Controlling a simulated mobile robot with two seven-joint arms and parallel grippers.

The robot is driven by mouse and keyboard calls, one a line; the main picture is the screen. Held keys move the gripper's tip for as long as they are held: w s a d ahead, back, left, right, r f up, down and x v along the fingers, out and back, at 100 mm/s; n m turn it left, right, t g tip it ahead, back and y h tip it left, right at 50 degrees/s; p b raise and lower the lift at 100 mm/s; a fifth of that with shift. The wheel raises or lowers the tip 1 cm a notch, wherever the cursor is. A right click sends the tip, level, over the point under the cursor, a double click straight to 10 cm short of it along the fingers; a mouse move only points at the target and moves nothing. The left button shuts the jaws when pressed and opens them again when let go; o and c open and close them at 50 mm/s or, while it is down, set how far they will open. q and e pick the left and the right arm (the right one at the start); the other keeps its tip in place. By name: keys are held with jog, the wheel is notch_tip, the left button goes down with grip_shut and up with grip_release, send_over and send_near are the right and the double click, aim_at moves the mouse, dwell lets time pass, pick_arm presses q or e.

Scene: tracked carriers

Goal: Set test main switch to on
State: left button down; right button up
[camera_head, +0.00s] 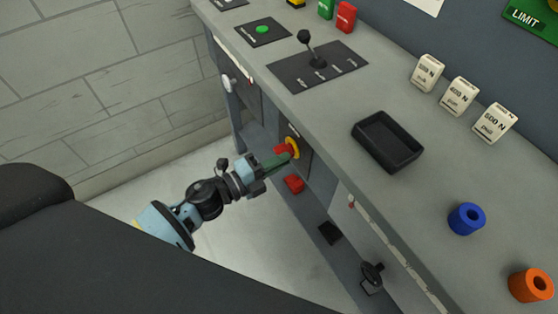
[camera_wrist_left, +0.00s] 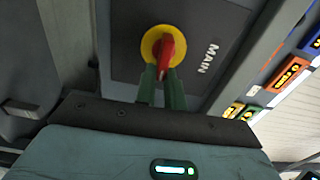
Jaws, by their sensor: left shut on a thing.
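The main switch is a red rotary handle (camera_head: 285,149) on a yellow disc (camera_head: 293,147), on the front face of the bench below the top. In the left wrist view, the red handle (camera_wrist_left: 167,50) and yellow disc (camera_wrist_left: 153,38) sit on a dark plate (camera_wrist_left: 200,30) marked MAIN. My left gripper (camera_head: 279,158) reaches it from the left, and its green fingers (camera_wrist_left: 162,78) are shut on the red handle. The fingers hide the handle's lower end. The handle points down and slightly tilted in the wrist view. My right gripper is in neither view.
The bench top (camera_head: 330,120) holds a black tray (camera_head: 388,140), a lever on a plate (camera_head: 316,66), several white weight blocks (camera_head: 459,95), a blue ring (camera_head: 466,218) and an orange ring (camera_head: 531,284). A red block (camera_head: 293,184) is below the switch. A brick wall (camera_head: 110,70) stands left.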

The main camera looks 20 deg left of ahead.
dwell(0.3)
pick_arm(q)
jog(key=c, duration=1.5)
grip_release()
jog(key=shift+b+v, duration=0.3)
jog(key=shift+v, duration=3.65)
